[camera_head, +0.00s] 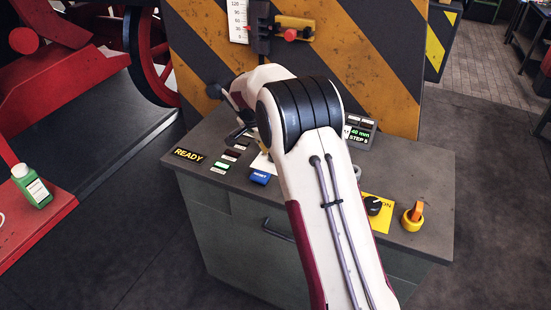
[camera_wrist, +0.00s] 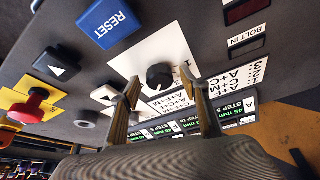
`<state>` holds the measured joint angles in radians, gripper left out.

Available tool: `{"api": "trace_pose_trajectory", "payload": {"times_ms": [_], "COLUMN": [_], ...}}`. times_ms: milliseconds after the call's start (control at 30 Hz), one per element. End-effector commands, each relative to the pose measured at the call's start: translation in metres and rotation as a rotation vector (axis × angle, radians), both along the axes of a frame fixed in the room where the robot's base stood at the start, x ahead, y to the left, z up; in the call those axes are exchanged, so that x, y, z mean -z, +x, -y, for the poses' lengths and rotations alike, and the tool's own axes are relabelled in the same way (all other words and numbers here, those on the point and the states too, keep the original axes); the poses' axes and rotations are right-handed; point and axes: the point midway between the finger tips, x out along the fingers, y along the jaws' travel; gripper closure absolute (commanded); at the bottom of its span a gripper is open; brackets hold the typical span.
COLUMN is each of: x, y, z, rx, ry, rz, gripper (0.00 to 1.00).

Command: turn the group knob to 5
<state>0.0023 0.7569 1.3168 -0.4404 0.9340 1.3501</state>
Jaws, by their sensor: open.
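The group knob (camera_wrist: 160,76) appears to be the black round knob on a white plate (camera_wrist: 172,52) in the wrist view. Printed marks lie beside it, a "1" among them, but its setting is too small to read. My gripper (camera_wrist: 164,90) is open, its two fingers apart with the knob showing between and just beyond their tips. I cannot tell whether either finger touches it.
A blue RESET button (camera_wrist: 110,22) and arrow buttons (camera_wrist: 57,64) sit near the knob, with a red knob (camera_wrist: 32,106) on yellow beyond. Lit displays (camera_wrist: 240,112) stand close to the fingers. The head view shows a black knob (camera_head: 373,205) and an orange-handled switch (camera_head: 413,215) at right.

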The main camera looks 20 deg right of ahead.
Motion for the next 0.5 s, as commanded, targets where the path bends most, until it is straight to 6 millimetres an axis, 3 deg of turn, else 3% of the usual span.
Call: {"api": "trace_pose_trajectory", "payload": {"times_ms": [500], "x": [-0.0001], "y": [-0.0018], "z": [0.0007], "rx": [-0.136], "ry": [0.001], "rz": [-0.001], "gripper": [0.55]}}
